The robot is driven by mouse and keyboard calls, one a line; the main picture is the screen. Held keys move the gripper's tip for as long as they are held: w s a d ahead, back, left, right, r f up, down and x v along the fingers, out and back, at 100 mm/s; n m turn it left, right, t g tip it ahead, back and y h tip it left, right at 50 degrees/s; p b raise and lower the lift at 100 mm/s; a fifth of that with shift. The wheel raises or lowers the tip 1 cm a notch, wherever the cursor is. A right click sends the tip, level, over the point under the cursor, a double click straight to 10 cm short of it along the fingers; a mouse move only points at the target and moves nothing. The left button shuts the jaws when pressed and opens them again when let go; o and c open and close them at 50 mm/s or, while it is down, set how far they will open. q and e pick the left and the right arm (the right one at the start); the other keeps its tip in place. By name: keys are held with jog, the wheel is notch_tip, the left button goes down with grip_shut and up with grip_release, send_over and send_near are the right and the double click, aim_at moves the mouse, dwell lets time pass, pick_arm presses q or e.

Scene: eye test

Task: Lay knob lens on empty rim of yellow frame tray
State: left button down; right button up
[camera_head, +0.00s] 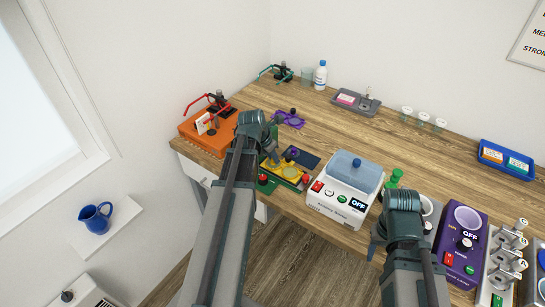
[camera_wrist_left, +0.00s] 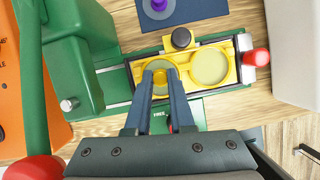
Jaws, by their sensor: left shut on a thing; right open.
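The yellow frame tray (camera_wrist_left: 190,91) sits in the green fixture (camera_wrist_left: 117,75), with two round rims side by side. It also shows in the head view (camera_head: 291,178), partly behind my left arm. My left gripper (camera_wrist_left: 160,82) is shut on the yellow knob of a knob lens (camera_wrist_left: 160,65), right over the tray's left rim. I cannot tell whether the lens touches the rim. The right rim (camera_wrist_left: 210,66) shows a pale greenish disc or opening. A black knob (camera_wrist_left: 181,38) stands at the tray's far edge. My right gripper (camera_head: 376,240) is open, beside the white cleaner, its fingers partly hidden.
A dark blue mat (camera_wrist_left: 205,10) with a purple knob piece (camera_wrist_left: 158,6) lies behind the fixture. A red knob (camera_wrist_left: 258,57) is at its right end. An orange box (camera_head: 190,139) stands left and a white cleaner (camera_head: 345,190) right.

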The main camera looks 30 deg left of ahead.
pick_arm(q)
jog(key=shift+f, duration=0.1)
jog(key=shift+c, duration=1.9)
grip_release()
notch_tip(320, 180, up, 6)
jog(key=p, duration=0.6)
